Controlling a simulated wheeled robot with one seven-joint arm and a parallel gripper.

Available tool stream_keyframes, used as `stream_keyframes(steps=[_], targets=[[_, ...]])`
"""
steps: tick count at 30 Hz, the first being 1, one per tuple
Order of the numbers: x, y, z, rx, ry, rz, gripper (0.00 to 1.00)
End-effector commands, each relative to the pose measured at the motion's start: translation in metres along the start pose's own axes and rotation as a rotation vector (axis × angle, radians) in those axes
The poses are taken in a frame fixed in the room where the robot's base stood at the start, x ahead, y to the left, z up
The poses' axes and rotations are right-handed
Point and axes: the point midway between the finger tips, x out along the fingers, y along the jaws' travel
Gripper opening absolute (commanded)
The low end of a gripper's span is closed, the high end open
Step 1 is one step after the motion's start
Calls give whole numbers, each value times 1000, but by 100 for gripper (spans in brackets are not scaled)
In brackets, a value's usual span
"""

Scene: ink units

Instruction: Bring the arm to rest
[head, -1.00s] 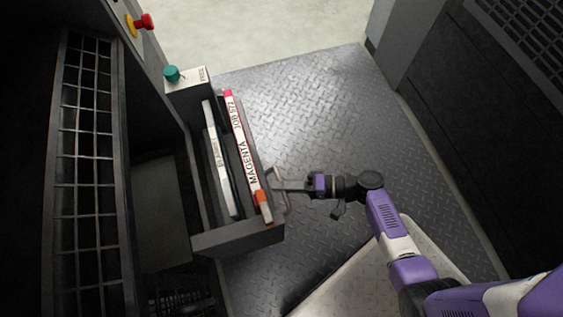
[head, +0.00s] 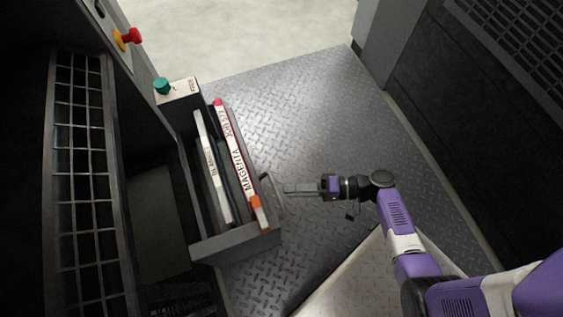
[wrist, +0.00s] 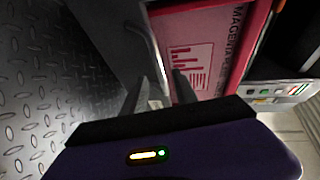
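My gripper (head: 287,188) is at the end of my outstretched purple and white arm, just right of the open drawer (head: 238,244). In the wrist view its two fingers stand apart, with nothing held between them. A pale bar handle (head: 271,190) on the drawer's right side lies just left of the fingertips in the head view. In the wrist view the handle (wrist: 158,58) shows beyond the gap between the fingers; the two look apart.
The drawer holds a unit labelled MAGENTA (head: 237,160) and a white-edged unit (head: 211,168). A red and yellow button (head: 130,37) is at upper left. The tread-plate floor (head: 310,130) is clear; a dark cabinet (head: 480,130) stands right.

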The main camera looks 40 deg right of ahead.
Motion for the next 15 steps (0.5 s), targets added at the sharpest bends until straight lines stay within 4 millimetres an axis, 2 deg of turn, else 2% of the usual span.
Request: stream_keyframes(steps=[3, 6, 15], targets=[[-15, -1, -1, 1, 1, 0, 34], [-21, 0, -1, 1, 1, -1, 34], [-24, 0, 0, 0, 0, 0, 34]])
